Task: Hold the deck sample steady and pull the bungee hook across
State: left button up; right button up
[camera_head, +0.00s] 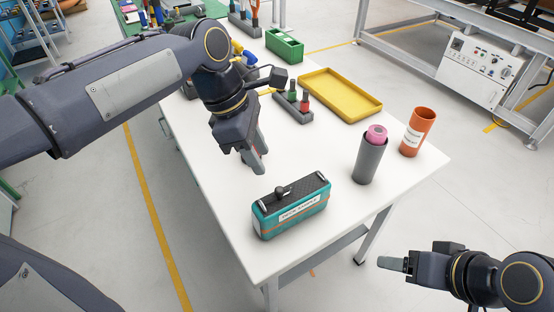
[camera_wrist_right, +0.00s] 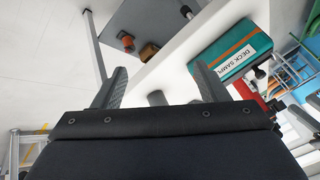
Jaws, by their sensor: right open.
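The deck sample (camera_head: 291,212) is a teal block with a dark top and a white label, standing near the table's front edge. A small dark knob-like piece (camera_head: 281,190) rises from its top, with light fittings at both ends; I cannot tell whether it is the bungee hook. The block also shows in the right wrist view (camera_wrist_right: 226,50). My left gripper (camera_head: 258,168) points down just behind the block, apart from it; its finger gap is unclear. My right gripper (camera_head: 388,263) is open and empty, off the table's right side; its spread fingers show in the wrist view (camera_wrist_right: 160,80).
On the white table (camera_head: 215,180), a grey cup (camera_head: 367,162) holding a pink roll and an orange cup (camera_head: 418,132) stand right of the block. Behind are a yellow tray (camera_head: 340,95), a rack (camera_head: 292,106) and a green box (camera_head: 284,45). The table's front left is clear.

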jog(key=shift+o, duration=0.9)
jog(key=w+n, duration=0.1)
jog(key=n, duration=0.1)
jog(key=w+r+n+g, duration=0.1)
jog(key=w+n, duration=0.1)
jog(key=w+r+n, duration=0.1)
jog(key=n, duration=0.1)
jog(key=shift+w+a+g+h, duration=0.3)
jog(key=shift+a+g, duration=0.1)
jog(key=n+g+h, duration=0.2)
jog(key=n+g, duration=0.1)
jog(key=n, duration=1.2)
send_over(309, 184)
jog(key=s+d, duration=0.3)
jog(key=d, duration=0.3)
jog(key=w+a+f+n, duration=0.1)
jog(key=a, duration=0.1)
jog(key=a+n, duration=0.1)
jog(key=n, duration=0.1)
jog(key=w+a+f+n+h, duration=0.1)
jog(key=a, duration=0.1)
jog(key=shift+w+a+f+n+g, duration=0.3)
jog(key=shift+w+a+f+n, duration=0.05)
jog(key=shift+n, duration=0.05)
jog(key=shift+w+a+f, duration=0.1)
jog(key=shift+a+f, duration=0.1)
notch_tip(309, 184, down, 8)
jog(key=shift+r, duration=0.2)
jog(key=c, duration=1.1)
